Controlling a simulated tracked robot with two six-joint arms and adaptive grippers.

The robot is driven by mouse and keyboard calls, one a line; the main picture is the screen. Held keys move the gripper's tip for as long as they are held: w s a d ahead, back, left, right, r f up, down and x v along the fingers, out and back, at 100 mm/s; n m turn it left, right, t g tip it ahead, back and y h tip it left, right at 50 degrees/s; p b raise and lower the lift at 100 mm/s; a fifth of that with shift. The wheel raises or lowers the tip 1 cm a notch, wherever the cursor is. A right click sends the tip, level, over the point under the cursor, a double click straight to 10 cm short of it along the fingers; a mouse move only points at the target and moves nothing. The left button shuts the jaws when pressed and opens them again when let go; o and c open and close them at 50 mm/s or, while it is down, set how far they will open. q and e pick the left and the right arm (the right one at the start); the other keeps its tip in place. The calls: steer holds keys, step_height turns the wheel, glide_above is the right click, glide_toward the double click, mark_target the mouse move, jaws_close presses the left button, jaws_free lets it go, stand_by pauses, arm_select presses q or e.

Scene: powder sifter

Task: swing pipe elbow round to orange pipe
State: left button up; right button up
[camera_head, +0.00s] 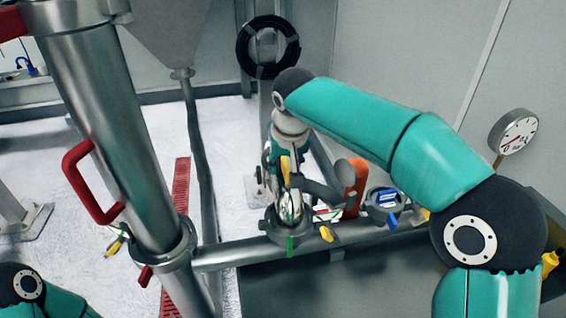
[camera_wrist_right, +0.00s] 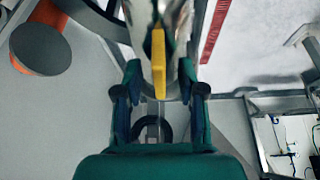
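The silver pipe elbow (camera_head: 292,209) stands on a clamped joint of the horizontal pipe in the head view. It also shows in the right wrist view (camera_wrist_right: 178,18), with a yellow clamp handle (camera_wrist_right: 158,62) in front of it. My right gripper (camera_head: 287,178) reaches it from above and behind. In the right wrist view its fingers (camera_wrist_right: 160,78) lie along both sides of the elbow and seem to touch it. The orange pipe (camera_head: 356,183) stands just right of the elbow, apart from it. Its dark end shows in the wrist view (camera_wrist_right: 42,45). My left gripper is out of view.
A large steel tube (camera_head: 110,130) with a red handle (camera_head: 82,182) rises at the left. The horizontal pipe (camera_head: 240,253) runs across the front. A blue-handled clamp joint (camera_head: 385,205) sits right of the orange pipe. A pressure gauge (camera_head: 517,133) is at the right wall.

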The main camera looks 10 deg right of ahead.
jaws_close()
stand_by(0.4)
steer(key=shift+d+m+h, duration=0.4)
steer(key=shift+d+m, duration=0.05)
steer(key=shift+m, duration=0.45)
steer(key=shift+f, duration=0.1)
steer(key=shift+s+d+m+h, duration=0.15)
steer(key=shift+d+m+h, duration=0.25)
steer(key=shift+m, duration=0.5)
steer(key=shift+d, duration=0.1)
steer(key=shift+s+d+m+g, duration=0.2)
steer(key=shift+d+m+g, duration=0.15)
steer(key=shift+m, duration=0.55)
